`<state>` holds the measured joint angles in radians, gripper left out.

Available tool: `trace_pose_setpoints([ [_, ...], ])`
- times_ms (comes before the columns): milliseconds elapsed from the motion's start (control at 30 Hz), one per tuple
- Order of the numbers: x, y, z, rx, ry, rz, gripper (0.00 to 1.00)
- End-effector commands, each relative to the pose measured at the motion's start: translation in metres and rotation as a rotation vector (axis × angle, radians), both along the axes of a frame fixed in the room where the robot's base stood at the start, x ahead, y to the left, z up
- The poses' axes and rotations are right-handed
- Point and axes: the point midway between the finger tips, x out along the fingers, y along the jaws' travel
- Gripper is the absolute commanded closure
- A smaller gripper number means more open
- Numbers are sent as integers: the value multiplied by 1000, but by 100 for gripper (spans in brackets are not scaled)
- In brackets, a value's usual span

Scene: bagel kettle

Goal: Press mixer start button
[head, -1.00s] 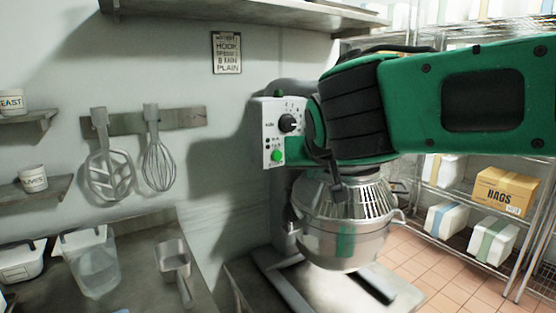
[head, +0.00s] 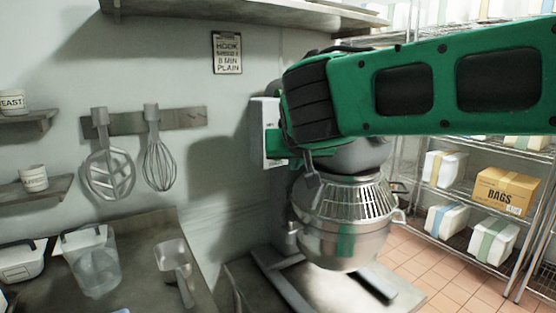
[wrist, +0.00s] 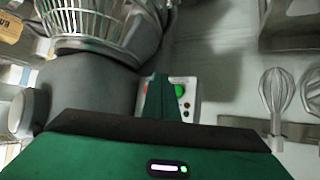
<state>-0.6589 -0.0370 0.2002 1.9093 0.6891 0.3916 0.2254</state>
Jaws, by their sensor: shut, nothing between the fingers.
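The mixer (head: 345,225) stands against the wall with its steel bowl and wire guard. Its white control panel (head: 257,135) is mostly hidden behind my arm in the head view. The wrist view shows the panel (wrist: 192,97) beyond my fingers, with the green start button (wrist: 180,90) just right of the fingertips. My gripper (wrist: 159,80) is shut and empty, its green fingers overlapping the panel. In the head view my gripper (head: 275,143) is at the panel's right part, largely covered by my arm. I cannot tell whether it touches the panel.
The mixer's wire guard (wrist: 90,18) is close to my gripper in the wrist view. A whisk (head: 158,160) and a flat beater (head: 108,170) hang on the wall at left. A counter holds a clear jug (head: 95,265) and a scoop (head: 175,265). Wire shelves stand at right.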

Motion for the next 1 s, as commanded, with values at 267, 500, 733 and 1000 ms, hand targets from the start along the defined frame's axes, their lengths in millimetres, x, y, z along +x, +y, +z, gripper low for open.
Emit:
trace_pose_setpoints([
  [267,24,16,-1,-1,0,0,100],
  [500,31,20,0,-1,0,1,100],
  [733,31,21,0,-1,0,1,100],
  [1000,31,21,0,-1,0,1,100],
])
